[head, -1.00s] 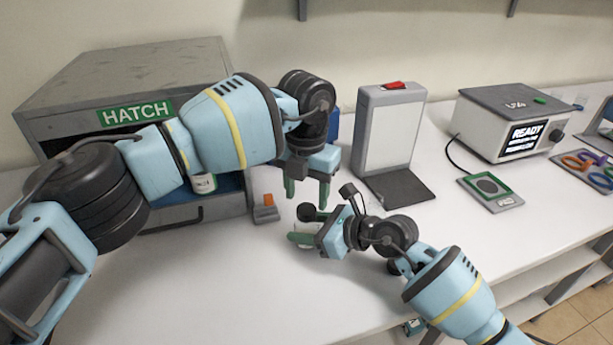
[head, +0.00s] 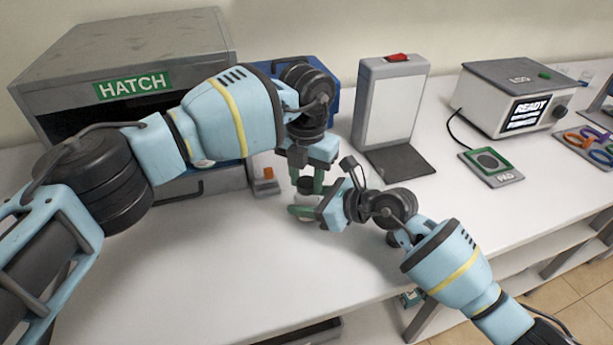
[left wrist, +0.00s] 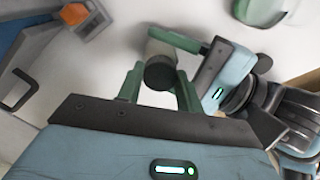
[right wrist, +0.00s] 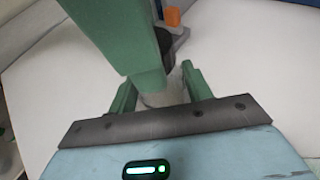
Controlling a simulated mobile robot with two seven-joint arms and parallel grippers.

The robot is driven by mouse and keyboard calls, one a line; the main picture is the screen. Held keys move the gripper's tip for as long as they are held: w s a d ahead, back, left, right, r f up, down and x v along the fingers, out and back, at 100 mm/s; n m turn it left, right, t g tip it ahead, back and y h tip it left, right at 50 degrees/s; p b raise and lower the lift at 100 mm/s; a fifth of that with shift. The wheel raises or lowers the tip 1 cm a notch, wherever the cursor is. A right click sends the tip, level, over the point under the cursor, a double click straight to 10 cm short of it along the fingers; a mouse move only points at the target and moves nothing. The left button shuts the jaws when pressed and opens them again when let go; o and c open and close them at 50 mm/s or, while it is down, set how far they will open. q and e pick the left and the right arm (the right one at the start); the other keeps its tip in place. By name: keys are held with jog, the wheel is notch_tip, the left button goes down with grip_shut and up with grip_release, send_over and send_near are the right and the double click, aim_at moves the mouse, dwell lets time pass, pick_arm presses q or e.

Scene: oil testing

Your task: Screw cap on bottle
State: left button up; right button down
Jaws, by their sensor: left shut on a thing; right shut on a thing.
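The bottle (left wrist: 157,47) is pale and small, and stands upright over the white table. Its dark cap (left wrist: 160,76) sits at its top; the threads are hidden. In the head view the cap (head: 305,184) shows between the green fingers of my left gripper (head: 307,181), which points down from above and is shut on it. My right gripper (head: 312,208) comes from the right and is shut around the bottle's body below the cap. In the right wrist view the bottle (right wrist: 166,97) is between the right fingers, and a left finger hides part of the cap.
A grey HATCH cabinet (head: 60,95) stands at the left, behind my left arm. A small grey block with an orange top (head: 268,174) is just left of the grippers. A white panel stand (head: 388,115) is behind, and a READY instrument (head: 480,98) with a pad (head: 491,167) is right.

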pick_arm(q)
jog(key=o, duration=1.1)
jog(key=shift+o, duration=0.2)
jog(key=shift+r, duration=0.15)
notch_tip(320, 180, up, 12)
pick_arm(e)
jog(key=c, duration=0.6)
grip_release()
jog(key=shift+o, duration=0.2)
jog(key=shift+d, duration=0.1)
